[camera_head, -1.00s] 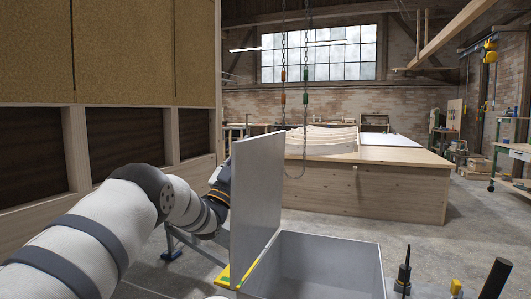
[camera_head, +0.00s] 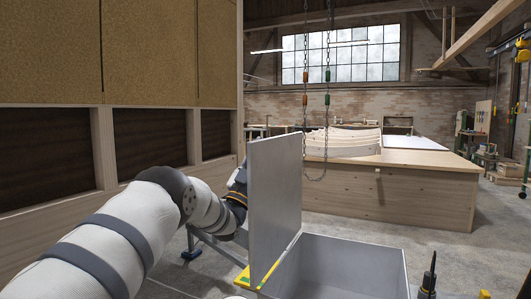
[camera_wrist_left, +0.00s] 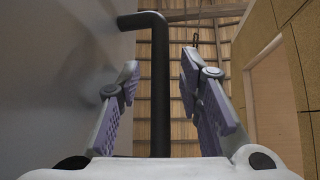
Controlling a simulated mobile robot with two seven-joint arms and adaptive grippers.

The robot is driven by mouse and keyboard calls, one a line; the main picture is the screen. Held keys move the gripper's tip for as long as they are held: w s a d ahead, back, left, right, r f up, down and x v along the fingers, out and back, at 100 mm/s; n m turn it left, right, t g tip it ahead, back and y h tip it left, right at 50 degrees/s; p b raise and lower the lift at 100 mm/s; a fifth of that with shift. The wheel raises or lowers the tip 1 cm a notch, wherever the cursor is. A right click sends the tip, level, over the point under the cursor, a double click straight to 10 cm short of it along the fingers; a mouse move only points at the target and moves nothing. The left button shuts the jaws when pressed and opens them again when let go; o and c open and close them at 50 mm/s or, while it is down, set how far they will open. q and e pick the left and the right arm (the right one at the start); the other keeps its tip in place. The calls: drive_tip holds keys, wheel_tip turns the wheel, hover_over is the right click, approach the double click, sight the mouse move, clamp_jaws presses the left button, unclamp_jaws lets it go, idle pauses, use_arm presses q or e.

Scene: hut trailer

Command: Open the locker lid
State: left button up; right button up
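The grey locker lid (camera_head: 272,195) stands about upright at the left side of the open locker (camera_head: 352,262) in the head view. The locker's grey inside shows to the right of the lid. My left arm reaches in from the left, and its gripper is hidden behind the lid. In the left wrist view my left gripper (camera_wrist_left: 160,68) is open. A black bar handle (camera_wrist_left: 159,95) stands between its two fingers, with visible gaps on both sides. The lid's grey face (camera_wrist_left: 70,70) fills the left of that view.
A wooden panelled wall (camera_head: 75,150) stands close on the left, beside my left arm. A large wooden workbench (camera_head: 400,190) stands beyond the locker. A chain (camera_head: 328,110) hangs between them.

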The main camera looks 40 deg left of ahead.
sight(273, 195)
use_arm(q)
drive_tip(key=a+v, duration=0.1)
drive_tip(key=v, duration=1.1)
drive_tip(key=shift+d, duration=0.45)
